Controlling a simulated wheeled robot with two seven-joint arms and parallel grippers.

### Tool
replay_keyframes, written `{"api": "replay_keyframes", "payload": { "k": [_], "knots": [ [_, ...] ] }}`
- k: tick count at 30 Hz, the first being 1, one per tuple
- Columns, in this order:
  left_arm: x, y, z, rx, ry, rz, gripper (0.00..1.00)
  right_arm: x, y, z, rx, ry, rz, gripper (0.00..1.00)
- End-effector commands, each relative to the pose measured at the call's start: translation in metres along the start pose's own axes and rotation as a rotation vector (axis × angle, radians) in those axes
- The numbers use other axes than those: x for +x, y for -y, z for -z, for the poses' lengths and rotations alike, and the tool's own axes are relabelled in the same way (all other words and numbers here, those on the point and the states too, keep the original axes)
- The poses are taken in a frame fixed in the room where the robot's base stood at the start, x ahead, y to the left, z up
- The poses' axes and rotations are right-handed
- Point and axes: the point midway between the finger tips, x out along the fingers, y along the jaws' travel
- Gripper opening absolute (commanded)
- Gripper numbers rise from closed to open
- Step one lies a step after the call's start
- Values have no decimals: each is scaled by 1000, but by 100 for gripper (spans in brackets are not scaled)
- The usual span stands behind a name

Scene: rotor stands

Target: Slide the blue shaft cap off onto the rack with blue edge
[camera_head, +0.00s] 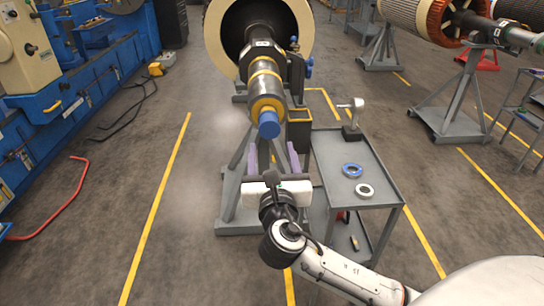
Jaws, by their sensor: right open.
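The blue shaft cap (268,125) sits on the near end of the rotor shaft (265,85), which points toward me and rests on a grey stand. My right gripper (273,153) is open, its two purple fingers pointing up and away from me. The fingers appear a little below the cap in the picture, one to each side, with nothing between them. I cannot tell their exact distance from the cap. A grey rack (382,194) stands just right of the gripper; I cannot make out a blue edge on it. My left gripper is not in view.
On the grey rack lie a blue ring (352,170) and a pale ring (364,191), with a white device (351,112) at its back. Blue machinery (75,90) lines the left. Floor between the machinery and stand is mostly clear. Another shelf (525,118) stands far right.

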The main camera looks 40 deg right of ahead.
Motion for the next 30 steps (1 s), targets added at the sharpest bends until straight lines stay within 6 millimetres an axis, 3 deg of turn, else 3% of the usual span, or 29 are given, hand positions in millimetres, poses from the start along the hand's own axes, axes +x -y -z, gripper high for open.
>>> {"api": "replay_keyframes", "payload": {
  "k": [12, 19, 30],
  "knots": [
    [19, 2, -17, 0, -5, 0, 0, 51, 1, 2, -6, 6, 4, 57],
    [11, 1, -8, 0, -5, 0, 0, 81, 1, -2, -8, 3, 3, 57],
    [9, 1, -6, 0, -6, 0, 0, 99, 1, -1, -5, 1, 2, 57]
  ]
}}
